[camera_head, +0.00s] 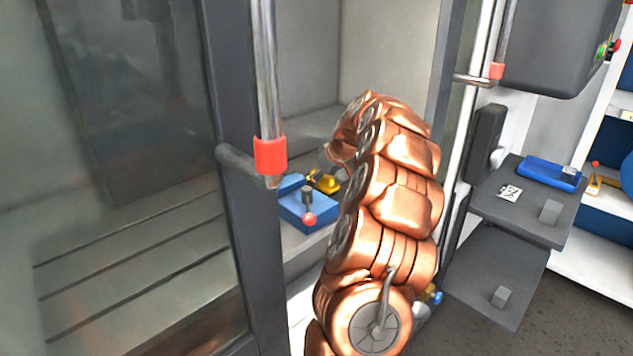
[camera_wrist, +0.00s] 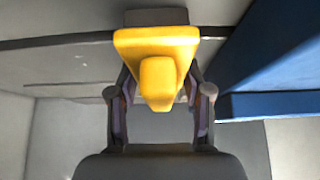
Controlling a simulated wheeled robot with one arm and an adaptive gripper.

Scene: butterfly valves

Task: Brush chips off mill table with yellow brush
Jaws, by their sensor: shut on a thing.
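The yellow brush (camera_wrist: 157,62) is between the fingers of my gripper (camera_wrist: 158,92), which is shut on its handle in the wrist view. A dark part of the brush shows at its far end, over the grey mill table (camera_wrist: 65,65). I cannot tell whether the bristles touch the table. In the head view the yellow brush (camera_head: 326,182) is inside the machine, just behind the blue vise (camera_head: 308,208); my arm hides most of my gripper. A few small pale marks show on the table in the wrist view; I cannot tell whether they are chips.
A large blue block (camera_wrist: 275,75), likely the vise, stands close to the right in the wrist view. The machine's door frame with its upright handle (camera_head: 265,90) is left of my arm. A grey shelf (camera_head: 525,205) with a blue case (camera_head: 549,173) is at right.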

